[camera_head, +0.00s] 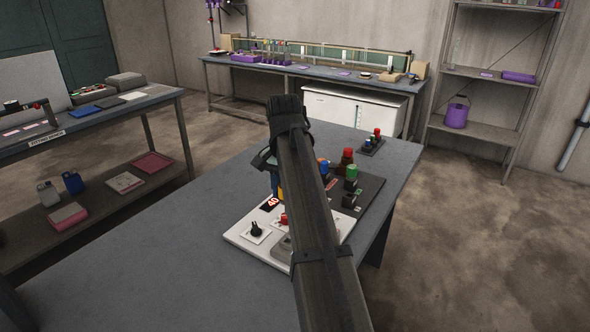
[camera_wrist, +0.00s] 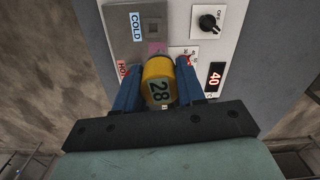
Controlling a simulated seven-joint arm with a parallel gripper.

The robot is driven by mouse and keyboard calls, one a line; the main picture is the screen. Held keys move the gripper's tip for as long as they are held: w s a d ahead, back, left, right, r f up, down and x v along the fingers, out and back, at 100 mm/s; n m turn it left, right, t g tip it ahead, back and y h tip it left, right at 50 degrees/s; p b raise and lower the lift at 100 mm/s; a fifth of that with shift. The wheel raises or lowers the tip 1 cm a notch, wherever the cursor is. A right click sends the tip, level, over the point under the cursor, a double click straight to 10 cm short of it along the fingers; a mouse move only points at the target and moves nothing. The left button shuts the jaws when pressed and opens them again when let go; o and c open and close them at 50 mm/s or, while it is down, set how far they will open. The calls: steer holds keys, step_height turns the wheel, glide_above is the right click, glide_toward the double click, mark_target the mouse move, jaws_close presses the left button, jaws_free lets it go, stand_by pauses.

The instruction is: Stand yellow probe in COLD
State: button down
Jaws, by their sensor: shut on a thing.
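My gripper (camera_wrist: 168,88) is shut on the yellow probe (camera_wrist: 158,72), which carries the number 28, between its two blue fingers. In the head view the gripper (camera_head: 275,183) is over the white panel (camera_head: 236,237), mostly hidden behind my arm. In the wrist view a grey block (camera_wrist: 117,30) on the panel bears a blue COLD label (camera_wrist: 137,25) and a red HOT label (camera_wrist: 122,69). COLD is beyond the probe in that view. The probe's far end is hidden, so I cannot tell whether it touches the block.
The panel has a black knob (camera_wrist: 208,22) and a red display (camera_wrist: 214,77) reading 40. In the head view a dark rack (camera_head: 374,187) with several coloured-capped items stands behind my arm, and a smaller rack (camera_head: 371,147) lies farther back. The table's left part (camera_head: 130,240) is clear.

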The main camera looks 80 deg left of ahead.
steer(key=shift+d+f+m, duration=0.35)
steer(key=shift+d+m, duration=0.45)
steer(key=shift+d, duration=0.1)
steer(key=shift+f, duration=0.1)
glide_toward(288, 247)
steer(key=shift+w+a+f, duration=0.15)
steer(key=shift+a+f, duration=0.7)
steer(key=shift+a, duration=0.2)
steer(key=shift+f, duration=0.45)
stand_by(0.4)
steer(key=shift+f, duration=0.75)
steer(key=shift+f, duration=0.3)
steer(key=shift+f, duration=0.35)
